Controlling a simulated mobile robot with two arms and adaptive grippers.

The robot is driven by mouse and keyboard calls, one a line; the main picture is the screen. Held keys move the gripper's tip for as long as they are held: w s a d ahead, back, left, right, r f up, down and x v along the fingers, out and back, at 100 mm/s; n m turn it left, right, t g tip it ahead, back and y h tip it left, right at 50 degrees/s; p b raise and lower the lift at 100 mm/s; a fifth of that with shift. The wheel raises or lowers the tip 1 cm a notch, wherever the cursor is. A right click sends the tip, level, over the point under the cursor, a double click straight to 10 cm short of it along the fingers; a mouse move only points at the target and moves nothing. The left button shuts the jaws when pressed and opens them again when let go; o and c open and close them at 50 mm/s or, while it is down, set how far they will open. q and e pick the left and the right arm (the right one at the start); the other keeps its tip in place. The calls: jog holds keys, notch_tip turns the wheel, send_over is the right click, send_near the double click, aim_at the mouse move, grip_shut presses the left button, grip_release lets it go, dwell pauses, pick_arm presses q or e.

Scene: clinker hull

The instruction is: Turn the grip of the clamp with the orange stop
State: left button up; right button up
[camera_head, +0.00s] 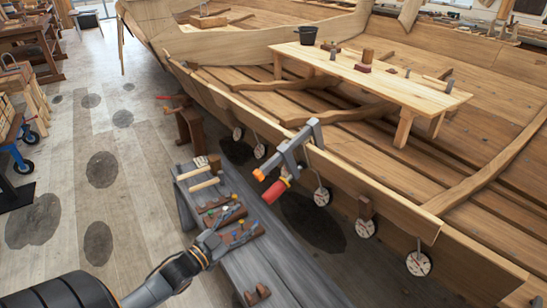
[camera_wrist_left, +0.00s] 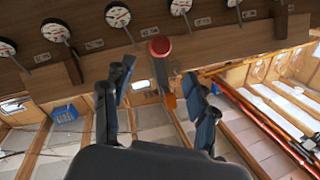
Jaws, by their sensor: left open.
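A grey metal clamp (camera_head: 291,152) sits on the upper edge of the hull planking. Its orange stop (camera_head: 259,174) is at the end of its bar, and its red grip (camera_head: 275,191) hangs on the near side. My left gripper (camera_head: 238,218) is open and empty, below and to the left of the red grip, above the grey bench. In the left wrist view the red grip (camera_wrist_left: 160,46) shows end-on beyond the open fingers (camera_wrist_left: 158,76), apart from them. The orange stop (camera_wrist_left: 170,102) appears between the fingers in that picture. My right gripper is not in view.
The grey bench (camera_head: 236,276) holds mallets (camera_head: 205,183) and racks of small tools close beneath my left gripper. Several round dials (camera_head: 418,263) hang along the hull plank (camera_head: 371,192). A brown clamp-like piece (camera_head: 188,124) stands farther along.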

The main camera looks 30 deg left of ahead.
aim_at(265, 199)
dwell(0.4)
pick_arm(q)
jog(key=w+n, duration=0.1)
jog(key=w, duration=0.3)
jog(key=w+d+h+b, duration=0.1)
jog(key=w, duration=0.3)
jog(key=w+n+h+b, duration=0.1)
jog(key=w, duration=0.3)
jog(key=shift+d+r+n+g, duration=0.2)
jog(key=shift+r+n+g, duration=0.1)
jog(key=shift+g, duration=0.1)
dwell(0.4)
